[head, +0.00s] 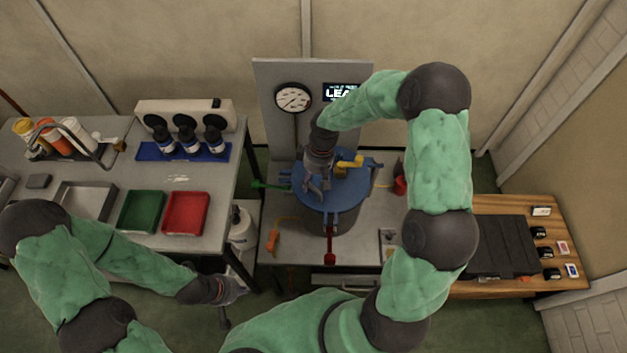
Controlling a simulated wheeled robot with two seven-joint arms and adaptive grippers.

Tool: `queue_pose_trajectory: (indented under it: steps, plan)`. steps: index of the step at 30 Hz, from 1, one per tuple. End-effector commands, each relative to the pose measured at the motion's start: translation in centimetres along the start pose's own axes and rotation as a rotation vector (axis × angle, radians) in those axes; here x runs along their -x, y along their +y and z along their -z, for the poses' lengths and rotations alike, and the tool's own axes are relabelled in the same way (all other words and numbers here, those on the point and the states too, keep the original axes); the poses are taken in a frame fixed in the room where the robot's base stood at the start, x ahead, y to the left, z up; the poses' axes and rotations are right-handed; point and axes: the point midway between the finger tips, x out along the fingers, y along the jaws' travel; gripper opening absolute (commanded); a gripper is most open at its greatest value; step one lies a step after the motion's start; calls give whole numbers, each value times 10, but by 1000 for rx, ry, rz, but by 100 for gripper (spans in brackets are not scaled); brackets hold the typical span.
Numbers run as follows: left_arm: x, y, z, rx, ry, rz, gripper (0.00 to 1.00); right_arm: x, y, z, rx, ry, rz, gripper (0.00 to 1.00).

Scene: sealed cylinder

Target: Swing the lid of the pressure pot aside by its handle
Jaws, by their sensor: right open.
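The pressure pot (345,217) stands on a grey bench in the middle of the head view, its round blue lid (345,190) lying on top. A yellow handle-like fitting (350,162) shows at the lid's back right. My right gripper (318,190) is open and points down over the left part of the lid; the arm and fingers hide some of the lid, and I cannot tell if they touch it. My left gripper (232,298) hangs low at the front, between the left table and the bench, away from the pot; its jaws are too small to read.
A panel with a gauge (293,98) and a partly hidden display (341,92) stands behind the pot. A green lever (270,185), red lever (330,245) and red fitting (400,185) surround it. The left table holds green (142,212) and red trays (186,213) and bottles.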

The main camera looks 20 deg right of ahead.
Motion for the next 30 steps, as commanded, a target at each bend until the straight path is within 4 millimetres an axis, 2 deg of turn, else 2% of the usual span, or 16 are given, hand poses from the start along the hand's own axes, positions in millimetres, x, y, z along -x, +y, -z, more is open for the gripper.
queue_pose_trajectory:
  steps: [4,5,9,10,17,22,26,30]
  plan:
    - [0,0,0,0,0,0,0,0,0,0,0,0,0,49]
    - [0,0,0,0,0,0,0,0,0,0,0,0,0,43]
    - [0,0,0,0,0,0,0,0,0,0,0,0,0,3]
    - [0,0,0,0,0,0,0,0,0,0,0,0,0,0]
    - [0,0,0,0,0,0,0,0,0,-1,3,-1,0,0]
    - [2,1,0,0,0,0,0,0,-2,-10,34,-8,1,0]
    - [6,2,0,0,0,0,0,0,-6,-25,91,-19,1,0]
    - [11,4,0,0,0,0,0,0,-9,-51,186,-40,2,0]
